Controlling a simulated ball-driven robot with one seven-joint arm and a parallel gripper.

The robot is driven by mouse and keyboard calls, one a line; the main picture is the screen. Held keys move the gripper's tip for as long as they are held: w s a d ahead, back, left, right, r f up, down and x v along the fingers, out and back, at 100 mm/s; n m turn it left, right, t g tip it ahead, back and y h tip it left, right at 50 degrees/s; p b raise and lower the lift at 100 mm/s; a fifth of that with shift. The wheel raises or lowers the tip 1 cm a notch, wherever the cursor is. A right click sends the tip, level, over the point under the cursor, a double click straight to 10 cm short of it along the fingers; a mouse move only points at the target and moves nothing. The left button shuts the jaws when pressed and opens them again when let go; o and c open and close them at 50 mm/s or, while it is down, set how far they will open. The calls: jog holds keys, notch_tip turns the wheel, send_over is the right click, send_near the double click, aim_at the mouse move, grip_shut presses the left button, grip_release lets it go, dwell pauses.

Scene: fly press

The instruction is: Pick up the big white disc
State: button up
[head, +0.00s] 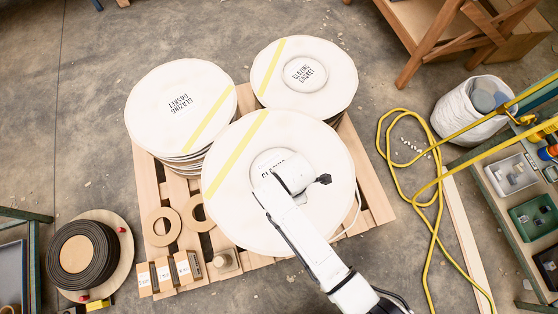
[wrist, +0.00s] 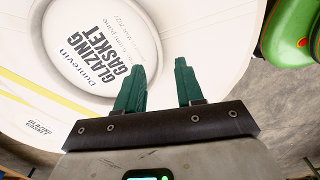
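Three round white discs or stacks of discs, with yellow stripes and "GLAZING GASKET" print, rest on a wooden pallet. The front white disc (head: 235,205) looks largest and lies under my arm, which hides part of its middle and label. The left stack (head: 160,85) shows several layers. The back right disc (head: 335,85) has a raised ring round its label. In the wrist view, a white disc (wrist: 40,75) with a raised centre lies beyond my gripper (wrist: 164,68). The green fingers are apart with nothing between them. I cannot tell whether they touch the disc.
The wooden pallet (head: 145,180) also holds brown rings (head: 162,226) and small boxes (head: 165,275). A black coil (head: 82,254) lies at left. A yellow hose (head: 388,140), white sack (head: 465,108) and shelf trolley (head: 505,200) stand right. A green rounded object (wrist: 290,38) shows near the wrist.

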jog(key=f, duration=0.3)
jog(key=f+b, duration=0.1)
jog(key=f, duration=0.3)
jog(key=shift+w+a+f, duration=0.1)
jog(key=shift+a, duration=0.1)
grip_shut()
dwell(0.5)
